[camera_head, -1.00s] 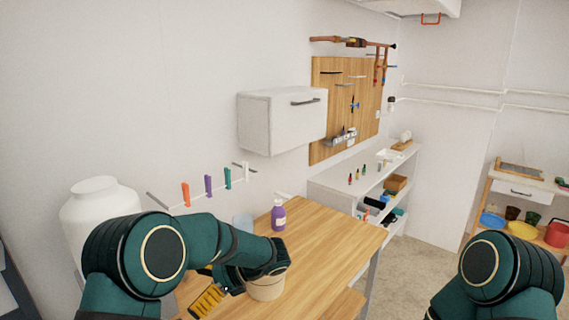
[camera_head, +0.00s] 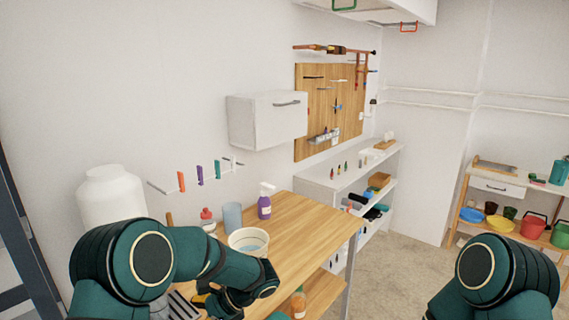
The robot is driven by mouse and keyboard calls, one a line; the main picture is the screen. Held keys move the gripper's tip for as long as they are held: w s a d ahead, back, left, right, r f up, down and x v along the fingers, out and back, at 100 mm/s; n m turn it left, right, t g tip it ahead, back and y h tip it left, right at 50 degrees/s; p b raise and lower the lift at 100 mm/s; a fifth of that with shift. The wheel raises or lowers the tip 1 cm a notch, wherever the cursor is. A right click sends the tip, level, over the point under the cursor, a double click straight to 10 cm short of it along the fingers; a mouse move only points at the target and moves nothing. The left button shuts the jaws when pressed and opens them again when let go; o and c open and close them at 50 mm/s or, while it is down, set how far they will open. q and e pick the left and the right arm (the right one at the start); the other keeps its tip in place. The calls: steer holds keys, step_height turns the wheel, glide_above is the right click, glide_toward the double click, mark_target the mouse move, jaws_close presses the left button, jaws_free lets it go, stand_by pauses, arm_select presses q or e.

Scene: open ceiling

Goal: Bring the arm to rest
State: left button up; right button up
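My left arm comes in from the left and bends in front of the wooden table (camera_head: 325,224). Its hand end, my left gripper (camera_head: 208,302), is low in the picture, below and in front of a pale bucket (camera_head: 249,241). A small yellow and black part shows there, and the fingers are too hidden to read. My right arm shows only as a dark green joint at the lower right. Its gripper is out of view.
A purple spray bottle (camera_head: 265,206), a grey-blue cup (camera_head: 232,217) and a red-capped bottle (camera_head: 208,220) stand on the table. An orange bottle (camera_head: 298,302) sits on its lower shelf. A white cabinet (camera_head: 267,120) hangs above.

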arm_select(q)
steer(key=s+d+f+n+t+h+b, duration=0.1)
steer(key=s+d+f+n+h+b, duration=0.1)
steer(key=f, duration=0.7)
steer(key=s+d+f+n+t+h+b, duration=0.2)
steer(key=s+d+f+n+h+b, duration=0.1)
steer(key=s+d+f+n+h, duration=0.2)
steer(key=s+d+f+n+t+h+b, duration=0.1)
steer(key=s+d+f+n+h+b, duration=0.2)
steer(key=s+f+n+h, duration=0.4)
steer(key=shift+s+d+f+n, duration=0.15)
steer(key=shift+s+f+n, duration=1.4)
steer(key=shift+f, duration=2.15)
arm_select(e)
step_height(320, 180, down, 9)
steer(key=s, duration=0.1)
steer(key=shift+a+g, duration=0.3)
steer(key=shift+s, duration=0.1)
